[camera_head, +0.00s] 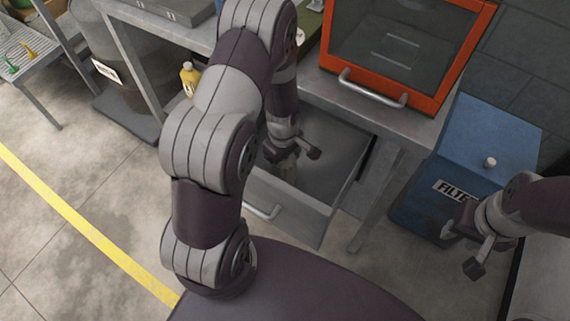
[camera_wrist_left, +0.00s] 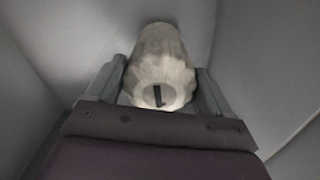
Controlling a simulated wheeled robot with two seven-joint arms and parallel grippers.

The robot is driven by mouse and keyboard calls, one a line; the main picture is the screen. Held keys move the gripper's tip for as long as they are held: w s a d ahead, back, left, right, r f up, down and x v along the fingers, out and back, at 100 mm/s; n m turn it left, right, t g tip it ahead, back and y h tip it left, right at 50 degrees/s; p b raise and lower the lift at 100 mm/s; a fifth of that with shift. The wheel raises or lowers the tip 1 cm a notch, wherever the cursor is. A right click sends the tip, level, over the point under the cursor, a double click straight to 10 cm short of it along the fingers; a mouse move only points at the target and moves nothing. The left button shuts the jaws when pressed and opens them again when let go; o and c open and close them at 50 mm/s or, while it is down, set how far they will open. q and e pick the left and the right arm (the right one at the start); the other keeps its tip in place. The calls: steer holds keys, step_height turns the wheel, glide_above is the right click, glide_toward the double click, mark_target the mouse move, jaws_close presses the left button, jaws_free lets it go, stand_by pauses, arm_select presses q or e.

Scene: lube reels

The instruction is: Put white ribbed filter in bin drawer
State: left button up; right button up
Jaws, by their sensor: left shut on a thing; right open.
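The white ribbed filter (camera_wrist_left: 160,75) is between the fingers of my left gripper (camera_wrist_left: 163,95) in the left wrist view, with its flat end and a dark mark facing the camera. In the head view my left gripper (camera_head: 295,152) reaches down into the open drawer (camera_head: 290,207) under the bench; the filter is mostly hidden there by the gripper and arm. Grey drawer walls surround the filter in the wrist view. I cannot tell whether the filter touches the drawer floor. My right gripper (camera_head: 482,252) is open and empty in front of the blue filter box.
An orange-framed case (camera_head: 400,50) with a handle stands on the bench above the drawer. A blue lidded box (camera_head: 490,135) with a FILTER label stands on the right. A yellow bottle (camera_head: 190,78) is behind my left arm. Open floor lies at the left.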

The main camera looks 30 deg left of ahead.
arm_select(q)
steer(key=shift+f, duration=1.25)
steer(key=shift+f, duration=0.1)
steer(key=o, duration=1.4)
steer(key=shift+o, duration=0.2)
steer(key=shift+r, duration=0.45)
step_height(320, 180, up, 11)
steer(key=shift+p, duration=0.65)
steer(key=s+d+r+m+t, duration=0.1)
steer(key=s+d+r+m, duration=0.4)
steer(key=m, duration=0.9)
steer(key=s+r, duration=0.3)
steer(key=r, duration=0.1)
steer(key=shift+s, duration=0.3)
